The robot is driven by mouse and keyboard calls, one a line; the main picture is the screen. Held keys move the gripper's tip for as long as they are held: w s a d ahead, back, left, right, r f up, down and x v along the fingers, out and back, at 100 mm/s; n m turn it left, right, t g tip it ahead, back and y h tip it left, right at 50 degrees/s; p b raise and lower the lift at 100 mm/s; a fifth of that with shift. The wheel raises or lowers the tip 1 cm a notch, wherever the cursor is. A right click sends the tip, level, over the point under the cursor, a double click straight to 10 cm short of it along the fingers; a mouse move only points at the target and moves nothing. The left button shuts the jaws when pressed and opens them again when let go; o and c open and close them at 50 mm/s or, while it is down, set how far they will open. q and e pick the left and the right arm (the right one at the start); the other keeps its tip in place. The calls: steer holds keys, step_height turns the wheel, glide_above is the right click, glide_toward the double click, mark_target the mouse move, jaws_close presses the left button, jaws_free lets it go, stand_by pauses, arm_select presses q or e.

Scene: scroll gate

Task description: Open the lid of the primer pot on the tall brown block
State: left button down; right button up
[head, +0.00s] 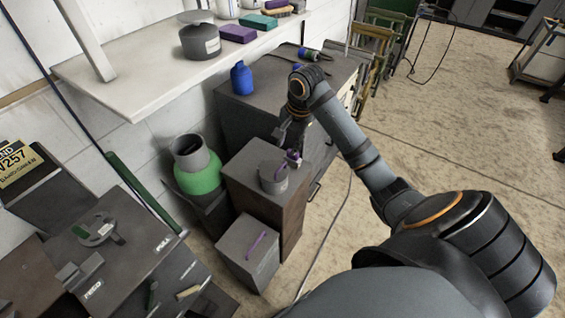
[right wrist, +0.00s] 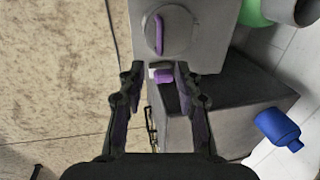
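The primer pot (head: 272,179) is a grey round pot with a purple bar on its lid, on the grey top of the tall brown block (head: 292,206). In the right wrist view the pot (right wrist: 149,38) shows from above, near the top edge, with its lid down. My right gripper (head: 293,152) is at the block's far edge, just beyond the pot. In the right wrist view its fingers (right wrist: 160,78) are apart. A small purple piece with a pale end (right wrist: 162,76) shows between them; I cannot tell whether they touch it. My left gripper is not in view.
A lower grey box with a purple strip (head: 242,262) stands in front of the block. A green container (head: 198,178) stands left. A dark cabinet (head: 240,115) behind carries a blue bottle (head: 241,78). A white shelf (head: 135,85) overhangs at upper left. Open floor lies right.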

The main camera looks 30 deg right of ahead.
mark_target(281, 166)
steer(key=f, duration=0.3)
steer(key=w+f, duration=0.1)
steer(key=f, duration=0.3)
steer(key=w+a+f, duration=0.1)
steer(key=f, duration=0.2)
steer(key=shift+f, duration=0.15)
jaws_close()
